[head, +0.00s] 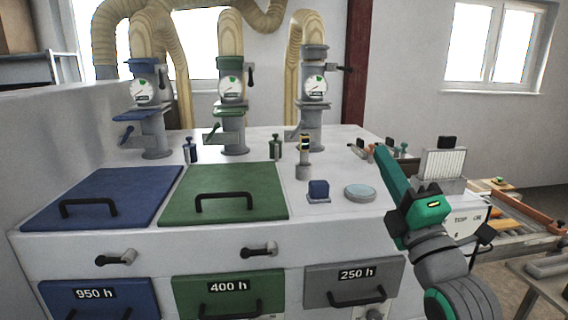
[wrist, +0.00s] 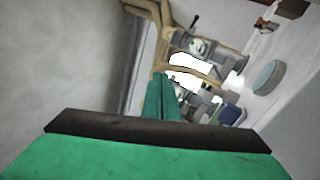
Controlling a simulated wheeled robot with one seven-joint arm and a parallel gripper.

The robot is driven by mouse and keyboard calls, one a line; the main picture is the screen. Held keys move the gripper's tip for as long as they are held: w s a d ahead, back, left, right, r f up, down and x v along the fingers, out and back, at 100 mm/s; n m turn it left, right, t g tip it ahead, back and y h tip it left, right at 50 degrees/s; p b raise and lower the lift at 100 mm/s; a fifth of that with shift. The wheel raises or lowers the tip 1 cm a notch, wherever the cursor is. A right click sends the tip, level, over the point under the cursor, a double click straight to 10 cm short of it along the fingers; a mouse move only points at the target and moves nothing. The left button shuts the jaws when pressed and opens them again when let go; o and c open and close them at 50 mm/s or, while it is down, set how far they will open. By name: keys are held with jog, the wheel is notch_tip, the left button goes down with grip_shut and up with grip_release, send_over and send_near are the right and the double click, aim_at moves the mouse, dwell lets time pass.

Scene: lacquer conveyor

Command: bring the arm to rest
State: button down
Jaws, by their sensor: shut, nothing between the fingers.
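My gripper (head: 380,152) is at the end of my green and grey arm, raised over the right side of the white cabinet top (head: 330,222) in the head view. Its green fingers point up and to the left. In the wrist view the two fingers of my gripper (wrist: 161,88) lie together, shut, with nothing seen between them. The gripper appears apart from the things on the cabinet. The arm hides part of the cabinet's right edge.
A blue lid (head: 110,192) and a green lid (head: 225,185) lie on the cabinet. A small blue block (head: 318,188) and a round pale disc (head: 360,192) sit left of my arm. Three gauge columns stand behind, the nearest being the right one (head: 314,110). A conveyor (head: 520,225) lies at right.

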jog(key=s+a+f+m+g+h, duration=0.1)
jog(key=s+a+f+m+h, duration=0.2)
jog(key=f+m, duration=0.75)
jog(key=s+a+f+m+g+h, duration=0.1)
jog(key=s+a+f+m+h, duration=0.2)
jog(key=f, duration=1.4)
jog(key=s+a+f+m+g+h, duration=0.15)
jog(key=a+f+m, duration=0.35)
jog(key=f, duration=0.8)
jog(key=s+a+f+m+g+y, duration=0.1)
jog(key=s+f, duration=0.4)
jog(key=s, duration=0.6)
jog(key=s+a+f+m+g+y, duration=0.1)
jog(key=s+a+f, duration=0.3)
jog(key=s, duration=0.7)
jog(key=s+a+f+m+g+y, duration=0.1)
jog(key=s+a+f+m+g, duration=0.1)
jog(key=s+f, duration=0.4)
jog(key=s, duration=0.5)
jog(key=shift+a+f, duration=0.35)
jog(key=shift+s+g, duration=0.1)
jog(key=shift+g, duration=0.15)
